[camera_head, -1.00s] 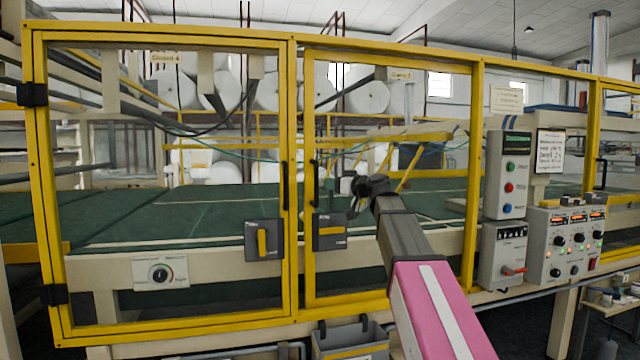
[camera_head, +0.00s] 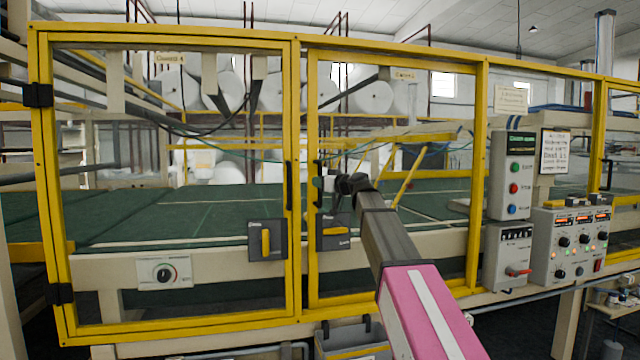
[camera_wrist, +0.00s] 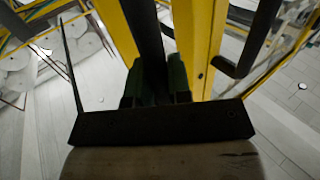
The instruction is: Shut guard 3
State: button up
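Guard 3 (camera_head: 313,250) is the yellow-framed clear panel right of the centre post, under a small label that seems to read Guard 3 (camera_head: 403,75). I cannot tell whether its frame stands fully flush. Its black upright handle (camera_head: 318,170) is on its left edge, with a dark grey latch box (camera_head: 333,232) below. My gripper (camera_head: 332,185) is at this handle, coming from the right. In the wrist view, my gripper's dark green fingers (camera_wrist: 156,88) look apart, one on each side of a black upright bar (camera_wrist: 147,35), apparently the handle. Contact is unclear.
Guard 4 (camera_head: 45,180), a neighbouring yellow-framed panel, has a black handle (camera_head: 289,185) close by on the left, also in the wrist view (camera_wrist: 245,45). A control box (camera_head: 510,175) and a knob panel (camera_head: 570,245) stand right. A grey bin (camera_head: 350,342) is below.

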aim_at(299, 181)
grip_shut()
jog(key=shift+s+a, duration=0.25)
jog(key=shift+a, duration=0.55)
jog(key=shift+s+a, duration=0.2)
jog(key=shift+a, duration=0.55)
jog(key=shift+s+a, duration=0.25)
jog(key=shift+a, duration=0.55)
jog(key=o, duration=0.6)
grip_release()
jog(key=shift+a, duration=0.15)
jog(key=v, duration=1.1)
